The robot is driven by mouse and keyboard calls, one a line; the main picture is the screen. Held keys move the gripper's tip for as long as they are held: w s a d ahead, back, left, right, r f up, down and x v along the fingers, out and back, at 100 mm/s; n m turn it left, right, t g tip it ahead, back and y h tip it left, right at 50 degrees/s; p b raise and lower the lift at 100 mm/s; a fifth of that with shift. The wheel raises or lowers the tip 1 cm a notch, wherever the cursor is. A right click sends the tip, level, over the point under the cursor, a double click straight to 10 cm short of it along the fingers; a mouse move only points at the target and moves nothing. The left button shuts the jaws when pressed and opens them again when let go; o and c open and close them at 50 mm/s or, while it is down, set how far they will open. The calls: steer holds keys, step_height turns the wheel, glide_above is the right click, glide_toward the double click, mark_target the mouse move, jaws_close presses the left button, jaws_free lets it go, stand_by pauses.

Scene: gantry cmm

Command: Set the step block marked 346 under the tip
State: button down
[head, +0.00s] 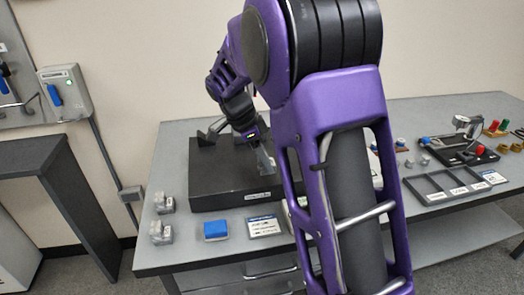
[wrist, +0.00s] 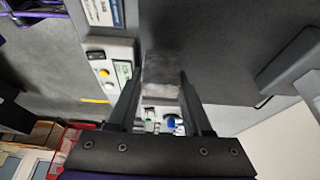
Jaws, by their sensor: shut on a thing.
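My gripper (head: 264,160) hangs over the dark slab (head: 225,200) on the bench in the head view. In the wrist view its two fingers (wrist: 164,90) are shut on a grey metal block (wrist: 162,68). The block sits between the fingertips, and no number on it can be read. The slab's dark surface also shows beyond the block in the wrist view (wrist: 205,40). I cannot make out the tip in either view. My arm hides the right part of the slab in the head view.
On the bench's near left stand two small clear-and-grey items (head: 163,203), a blue block (head: 215,230) and a printed card (head: 265,227). To the right lie a compartment tray (head: 432,197) and a dark-based device (head: 463,140). A wall box (head: 65,92) hangs at the left.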

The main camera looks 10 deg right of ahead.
steer(key=shift+w+f+p, duration=0.25)
steer(key=shift+w, duration=0.55)
steer(key=shift+w+f+p, duration=0.3)
steer(key=shift+w, duration=0.5)
steer(key=shift+w+f+p, duration=0.25)
steer(key=shift+w, duration=0.55)
steer(key=shift+w+f+p, duration=0.15)
steer(key=shift+w+p, duration=0.2)
steer(key=shift+w, duration=0.65)
steer(key=shift+w+f+p, duration=0.1)
steer(key=shift+w+p, duration=0.2)
steer(key=shift+w, duration=0.7)
steer(key=shift+f+b, duration=0.4)
steer(key=shift+b, duration=0.05)
steer(key=shift+c, duration=1.2)
jaws_free()
steer(key=shift+a+r, duration=0.1)
steer(key=p+v, duration=0.2)
steer(key=v, duration=1.5)
steer(key=shift+a, duration=0.1)
